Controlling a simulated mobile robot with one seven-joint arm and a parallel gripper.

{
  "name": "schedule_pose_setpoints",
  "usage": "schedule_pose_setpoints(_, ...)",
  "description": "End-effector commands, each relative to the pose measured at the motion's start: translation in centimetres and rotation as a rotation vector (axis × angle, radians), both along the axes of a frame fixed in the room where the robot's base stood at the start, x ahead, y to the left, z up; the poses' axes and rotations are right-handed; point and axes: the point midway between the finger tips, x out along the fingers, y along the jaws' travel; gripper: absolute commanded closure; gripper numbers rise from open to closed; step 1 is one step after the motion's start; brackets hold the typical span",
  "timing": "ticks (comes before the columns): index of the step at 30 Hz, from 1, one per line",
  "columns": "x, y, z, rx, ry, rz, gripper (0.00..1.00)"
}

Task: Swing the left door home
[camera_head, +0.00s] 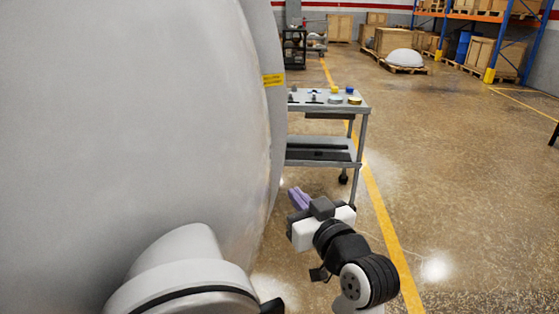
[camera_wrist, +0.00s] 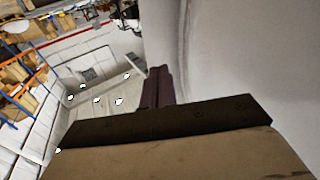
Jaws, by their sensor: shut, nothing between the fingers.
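A huge pale grey domed surface (camera_head: 130,120), which I take to be the left door, fills the left half of the head view. Its rim runs down the middle with a small yellow label. It also shows as a smooth grey wall (camera_wrist: 250,60) at the right of the wrist view. My gripper (camera_head: 296,196) has purple fingers that are shut and empty. It is just right of the door's lower edge in the head view. The fingers (camera_wrist: 157,72) are beside the grey wall in the wrist view; I cannot tell whether they touch it. The furnace body and latch are not identifiable.
A grey trolley (camera_head: 324,141) with small items on top stands just beyond my gripper. A yellow floor line (camera_head: 376,200) runs past it. Open floor (camera_head: 470,180) lies to the right. Pallets, crates and an orange-and-blue rack (camera_head: 490,45) stand far back.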

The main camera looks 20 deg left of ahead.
Motion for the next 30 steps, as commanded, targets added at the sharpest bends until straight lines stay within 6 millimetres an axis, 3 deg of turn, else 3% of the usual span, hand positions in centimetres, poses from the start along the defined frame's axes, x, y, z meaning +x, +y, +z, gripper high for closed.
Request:
schedule_pose_setpoints(6, 3.4, 3.1, 0.3, 0.000, 0.003, 0.005, 1.00)
schedule_pose_setpoints(13, 6.1, 5.2, 0.2, 0.000, 0.003, 0.002, 1.00)
schedule_pose_setpoints(30, 7.1, 6.0, 0.0, 0.001, 0.000, 0.003, 1.00)
